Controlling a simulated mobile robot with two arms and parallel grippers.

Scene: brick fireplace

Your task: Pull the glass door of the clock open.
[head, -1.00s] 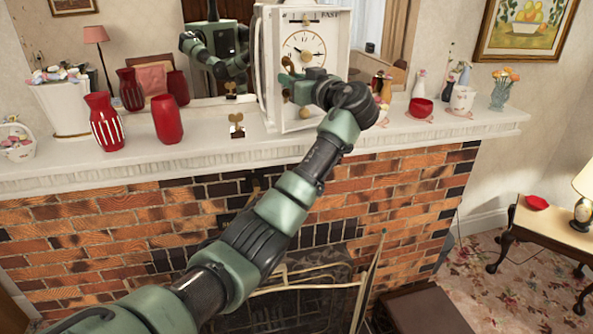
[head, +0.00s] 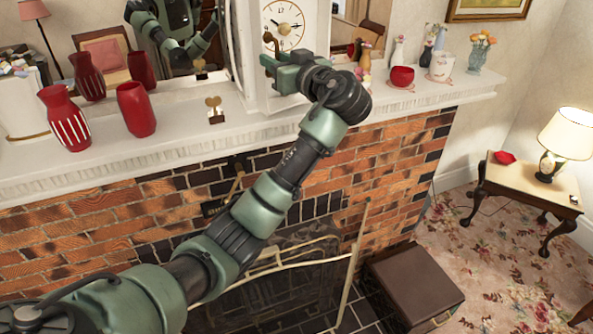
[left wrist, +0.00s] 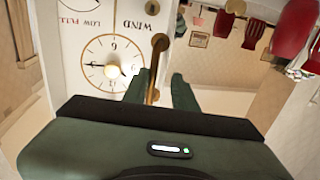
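The white clock (head: 309,27) stands on the mantel, its top cut off in the head view. Its dial also shows upside down in the left wrist view (left wrist: 97,78). My left gripper (head: 268,54) is at the clock's front, just below and left of the dial. In the left wrist view a brass handle (left wrist: 155,65) lies between the fingers of my left gripper (left wrist: 160,90). A gap shows beside the right-hand finger, so the gripper looks open around the handle. The glass is hard to make out, and my gripper and forearm hide the clock's lower front. My right gripper is not in view.
Red vases (head: 135,109) and a heart-shaped brass key (head: 214,109) stand left of the clock. A red bowl (head: 401,77) and several vases stand to the right. A mirror behind reflects me. A fire screen (head: 358,262) and brown box (head: 415,284) are below.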

